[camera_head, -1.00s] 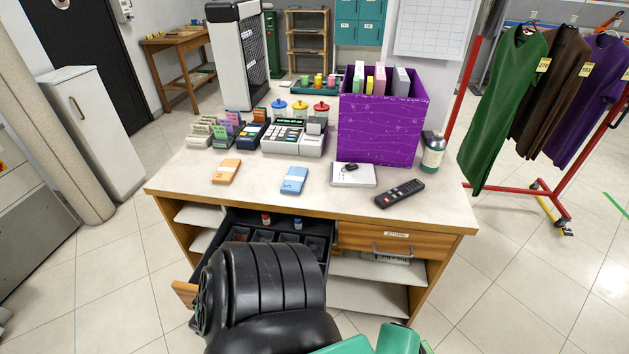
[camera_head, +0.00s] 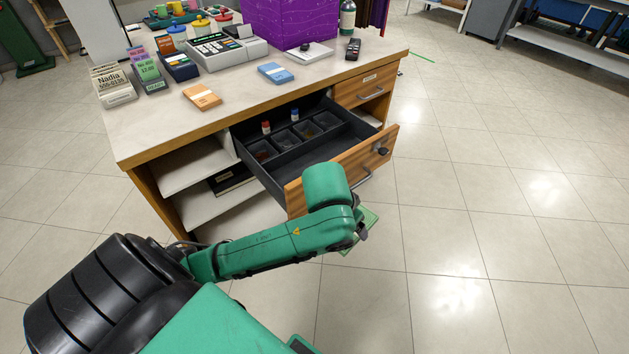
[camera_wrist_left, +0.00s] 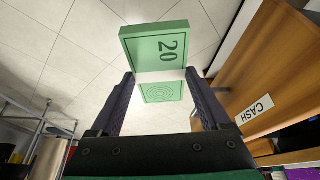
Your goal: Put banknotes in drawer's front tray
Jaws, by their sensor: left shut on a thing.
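My left gripper (camera_wrist_left: 160,97) is shut on a green bundle of banknotes (camera_wrist_left: 157,46) marked 20. The bundle also shows at the end of my left arm in the head view (camera_head: 370,217), partly hidden by the gripper (camera_head: 362,226). It is held in the air outside the open drawer, by its wooden front (camera_head: 340,165). The drawer's front tray (camera_head: 288,184) is a wide dark space behind that front, partly hidden by my arm. Small compartments (camera_head: 283,141) lie farther back. A CASH label (camera_wrist_left: 255,109) shows in the wrist view. My right gripper is not in view.
An orange bundle (camera_head: 202,97) and a blue bundle (camera_head: 275,73) lie on the counter (camera_head: 150,125). A small red-capped bottle (camera_head: 266,127) and a blue-capped one (camera_head: 295,115) stand at the drawer's back. The floor to the right is clear.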

